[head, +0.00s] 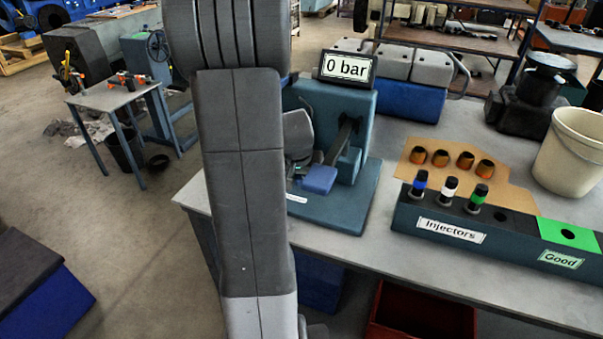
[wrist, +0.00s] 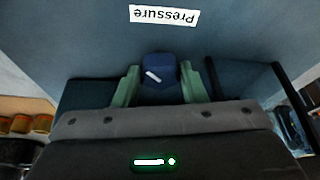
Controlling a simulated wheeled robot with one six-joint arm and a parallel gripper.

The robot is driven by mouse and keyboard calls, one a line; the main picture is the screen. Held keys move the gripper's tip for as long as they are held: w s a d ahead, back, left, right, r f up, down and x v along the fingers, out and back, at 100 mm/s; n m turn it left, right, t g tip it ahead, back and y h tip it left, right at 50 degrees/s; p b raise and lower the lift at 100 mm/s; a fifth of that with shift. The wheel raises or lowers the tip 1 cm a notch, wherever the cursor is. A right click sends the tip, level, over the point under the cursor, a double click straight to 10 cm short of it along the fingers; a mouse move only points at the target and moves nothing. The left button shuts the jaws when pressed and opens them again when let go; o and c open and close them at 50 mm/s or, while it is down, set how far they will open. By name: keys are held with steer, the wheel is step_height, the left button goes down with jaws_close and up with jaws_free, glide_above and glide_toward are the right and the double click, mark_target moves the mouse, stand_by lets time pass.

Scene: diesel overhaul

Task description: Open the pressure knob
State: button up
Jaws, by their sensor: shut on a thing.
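The pressure knob (wrist: 160,72) is dark blue with a white mark that sits slanted in the wrist view. It is on a blue-grey panel under the label "Pressure" (wrist: 163,15), which appears upside down. The green fingers of my gripper (wrist: 158,84) are shut on the knob, one on each side.
On the stand are a black lever (head: 346,132) and a blue pad (head: 320,179). To the right is the injector rack (head: 408,213) holding three injectors, with several orange-brown cups (head: 441,158) behind it. A white bucket (head: 570,150) stands at the far right.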

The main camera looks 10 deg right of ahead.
steer(key=shift+d+r+n+y+p, duration=0.1)
steer(key=shift+r+n+y+p, duration=0.15)
steer(key=shift+n+p, duration=0.6)
steer(key=shift+d+f+n+t+y, duration=0.1)
steer(key=shift+f+n+t+y, duration=0.2)
steer(key=shift+n, duration=0.35)
steer(key=shift+n+y+b, duration=0.35)
steer(key=shift+n+b, duration=0.15)
steer(key=shift+n, duration=0.3)
steer(key=shift+n+b, duration=0.5)
steer(key=shift+r+y, duration=0.1)
steer(key=shift+y, duration=0.2)
steer(key=o, duration=1)
steer(key=shift+r+p, duration=0.1)
steer(key=shift+p, duration=0.25)
